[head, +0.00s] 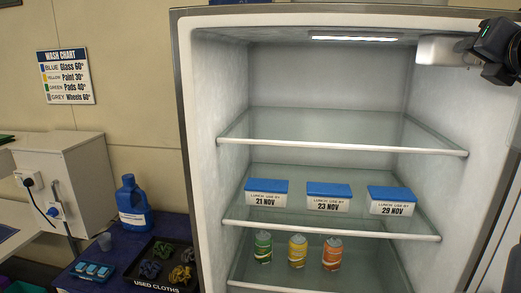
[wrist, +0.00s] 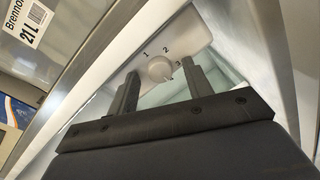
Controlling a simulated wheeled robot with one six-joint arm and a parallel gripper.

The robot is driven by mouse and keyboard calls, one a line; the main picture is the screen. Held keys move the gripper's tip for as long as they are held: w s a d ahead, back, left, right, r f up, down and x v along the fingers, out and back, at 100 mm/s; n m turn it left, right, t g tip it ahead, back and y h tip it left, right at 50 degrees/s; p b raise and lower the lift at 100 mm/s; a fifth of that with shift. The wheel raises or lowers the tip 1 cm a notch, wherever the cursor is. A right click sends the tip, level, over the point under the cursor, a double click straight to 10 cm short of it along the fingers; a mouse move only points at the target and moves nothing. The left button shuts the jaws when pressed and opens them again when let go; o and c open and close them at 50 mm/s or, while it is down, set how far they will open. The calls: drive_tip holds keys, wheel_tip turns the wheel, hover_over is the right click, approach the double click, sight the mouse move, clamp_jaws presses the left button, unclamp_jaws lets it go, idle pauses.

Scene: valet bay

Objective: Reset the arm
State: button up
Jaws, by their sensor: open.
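My gripper (wrist: 160,69) is open in the wrist view, its two dark fingers apart and nothing held between them. A round white dial (wrist: 160,69) shows just beyond and between the fingertips, on a pale housing marked 1, 2 and 3. In the head view my gripper (head: 466,45) is at the top right, beside the white housing (head: 436,51) on the fridge's inner right wall. The dial is hidden there.
The open fridge (head: 320,57) has glass shelves. Three blue-lidded lunch boxes (head: 329,197) stand on one shelf, with three cans (head: 297,251) below. At left are a blue jug (head: 133,206), a used-cloths tray (head: 160,268) and a wash chart (head: 66,77). The upper shelf is empty.

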drive_tip(key=s+n, duration=0.1)
drive_tip(key=n, duration=0.2)
drive_tip(key=s+a+n+b, duration=0.1)
drive_tip(key=s+n, duration=0.1)
drive_tip(key=n, duration=0.1)
drive_tip(key=s+n+b, duration=0.1)
drive_tip(key=s+n, duration=0.1)
drive_tip(key=n, duration=0.1)
drive_tip(key=shift+s+a+n+h, duration=0.2)
drive_tip(key=shift+a+n+h, duration=0.2)
idle(0.5)
